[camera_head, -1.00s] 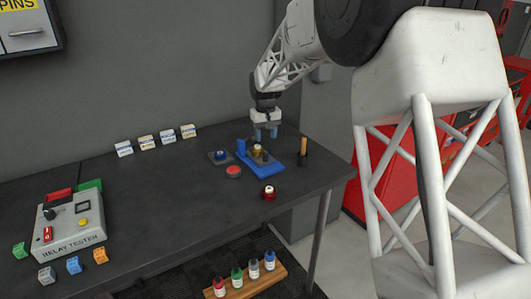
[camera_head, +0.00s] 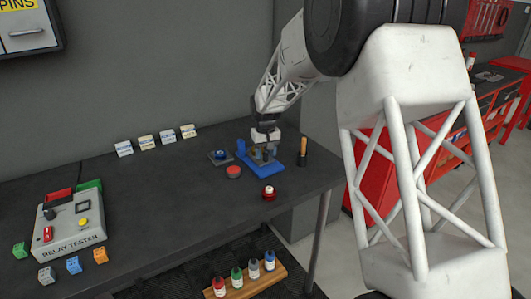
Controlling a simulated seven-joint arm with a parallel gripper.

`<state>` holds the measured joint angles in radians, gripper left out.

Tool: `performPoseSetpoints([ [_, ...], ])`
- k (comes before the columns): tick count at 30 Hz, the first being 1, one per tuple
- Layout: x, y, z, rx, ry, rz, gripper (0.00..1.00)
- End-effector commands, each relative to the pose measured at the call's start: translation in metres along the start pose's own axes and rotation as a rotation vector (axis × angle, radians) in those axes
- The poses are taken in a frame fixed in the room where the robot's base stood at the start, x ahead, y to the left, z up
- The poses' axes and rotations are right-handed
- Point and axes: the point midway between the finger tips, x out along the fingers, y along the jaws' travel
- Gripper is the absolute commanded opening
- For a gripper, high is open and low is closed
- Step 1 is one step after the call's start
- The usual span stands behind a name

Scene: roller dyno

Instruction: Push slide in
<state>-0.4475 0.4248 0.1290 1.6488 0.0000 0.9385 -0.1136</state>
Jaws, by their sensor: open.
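A blue fixture (camera_head: 262,168) stands on the dark table near its right end, with a low base and an upright part at its left. It looks like the holder of the slide, but the slide itself is too small to make out. My gripper (camera_head: 264,154) is right over the base, pointing down, with its fingers apart. The fingers are at or around the small brass-coloured part on the base, which they now largely hide. I cannot tell whether they touch it.
A relay tester (camera_head: 70,225) is far left. The table's middle is clear.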

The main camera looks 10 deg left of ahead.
Motion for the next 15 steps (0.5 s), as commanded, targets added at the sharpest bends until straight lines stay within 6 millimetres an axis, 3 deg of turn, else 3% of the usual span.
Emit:
performPoseSetpoints([
  [6,0.0000,0.0000,0.0000,0.000,0.000,0.000,0.47],
  [15,-0.0001,0.0000,0.0000,0.000,0.000,0.000,0.01],
])
